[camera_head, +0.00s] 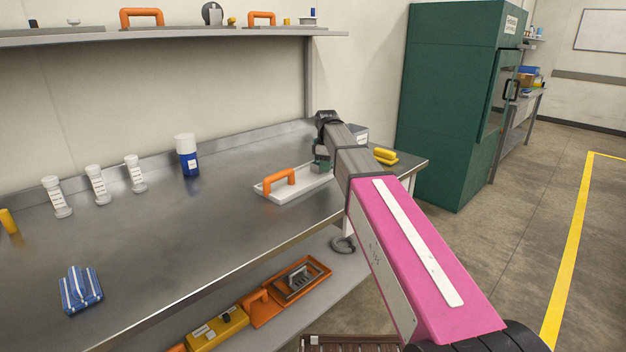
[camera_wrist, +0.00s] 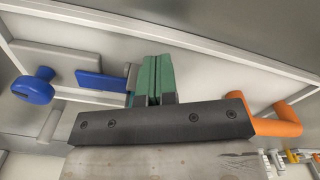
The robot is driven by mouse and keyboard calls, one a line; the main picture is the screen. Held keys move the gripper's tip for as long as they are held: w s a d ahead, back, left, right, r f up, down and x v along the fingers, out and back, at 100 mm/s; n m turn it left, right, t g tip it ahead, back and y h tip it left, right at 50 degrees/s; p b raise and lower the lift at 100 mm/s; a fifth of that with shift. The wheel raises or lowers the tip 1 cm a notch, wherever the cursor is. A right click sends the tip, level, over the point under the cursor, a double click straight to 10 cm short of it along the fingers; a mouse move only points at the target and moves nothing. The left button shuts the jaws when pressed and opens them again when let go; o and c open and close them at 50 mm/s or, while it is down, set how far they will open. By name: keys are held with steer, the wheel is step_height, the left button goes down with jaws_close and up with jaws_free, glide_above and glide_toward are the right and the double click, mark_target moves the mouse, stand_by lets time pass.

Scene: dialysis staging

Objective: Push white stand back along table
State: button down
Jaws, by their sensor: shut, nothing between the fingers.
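The white stand (camera_head: 308,184) is a flat white base lying on the metal table, with an orange handle (camera_head: 279,181) on its left part. My arm hides its right side in the head view. In the wrist view the white stand (camera_wrist: 215,78) spreads behind my fingers, with blue parts (camera_wrist: 98,81) at left and the orange handle (camera_wrist: 280,122) at right. My gripper (camera_head: 321,164) is shut and empty, low over the right part of the stand. Its green fingers show pressed together in the wrist view (camera_wrist: 152,80). I cannot tell whether they touch the stand.
A blue bottle with a white cap (camera_head: 188,157) and several white cylinders (camera_head: 97,186) stand left of the stand. A blue striped pack (camera_head: 80,291) lies near the front left. A yellow item (camera_head: 385,156) sits at the right end. A shelf (camera_head: 160,33) runs above.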

steer(key=shift+w+a, duration=5.7)
steer(key=shift+w, duration=0.2)
steer(key=shift+w+a, duration=5.7)
steer(key=shift+w, duration=0.15)
